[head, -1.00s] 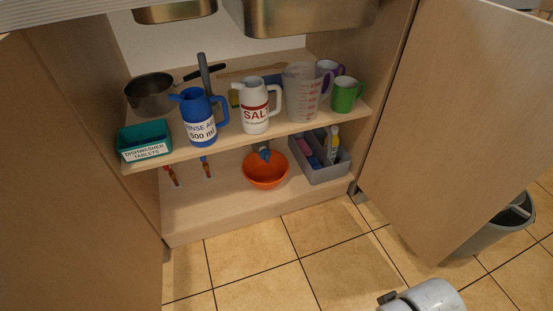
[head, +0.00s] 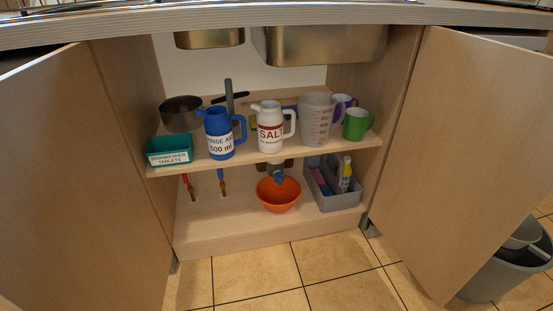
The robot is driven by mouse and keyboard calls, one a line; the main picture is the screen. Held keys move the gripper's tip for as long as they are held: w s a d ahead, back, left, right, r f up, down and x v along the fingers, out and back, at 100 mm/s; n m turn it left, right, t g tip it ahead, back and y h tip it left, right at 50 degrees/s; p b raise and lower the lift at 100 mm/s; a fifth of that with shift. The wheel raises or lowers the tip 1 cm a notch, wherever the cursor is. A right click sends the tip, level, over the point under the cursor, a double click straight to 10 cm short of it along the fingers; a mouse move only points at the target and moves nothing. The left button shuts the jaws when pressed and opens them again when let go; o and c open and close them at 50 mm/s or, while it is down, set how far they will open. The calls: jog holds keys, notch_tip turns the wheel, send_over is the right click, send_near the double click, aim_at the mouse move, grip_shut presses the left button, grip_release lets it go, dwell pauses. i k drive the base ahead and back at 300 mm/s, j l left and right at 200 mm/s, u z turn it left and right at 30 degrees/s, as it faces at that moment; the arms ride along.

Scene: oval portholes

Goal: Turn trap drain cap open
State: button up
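The trap drain cap (head: 279,179) shows as a small blue part at the lower end of a grey-brown drain trap (head: 275,168), below the cabinet shelf. An orange bowl (head: 278,196) stands on the cabinet floor directly under and in front of the cap. The upper part of the trap is hidden behind the shelf and the white salt jug (head: 270,128). Whether the cap is turned cannot be told at this size. My gripper is not in view.
The shelf (head: 215,164) holds a blue jug (head: 219,135), teal box (head: 169,150), measuring jug (head: 316,118) and mugs. A grey caddy (head: 333,195) stands right of the bowl. Open doors (head: 100,190) flank the cabinet; a bin (head: 507,275) stands right. The floor (head: 290,275) in front is clear.

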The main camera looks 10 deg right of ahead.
aim_at(279, 177)
jog(key=i+j+z, duration=0.1)
jog(key=i+z, duration=0.15)
jog(key=i, duration=0.25)
jog(key=i+j+z, duration=0.15)
jog(key=i+z, duration=0.15)
jog(key=i, duration=0.2)
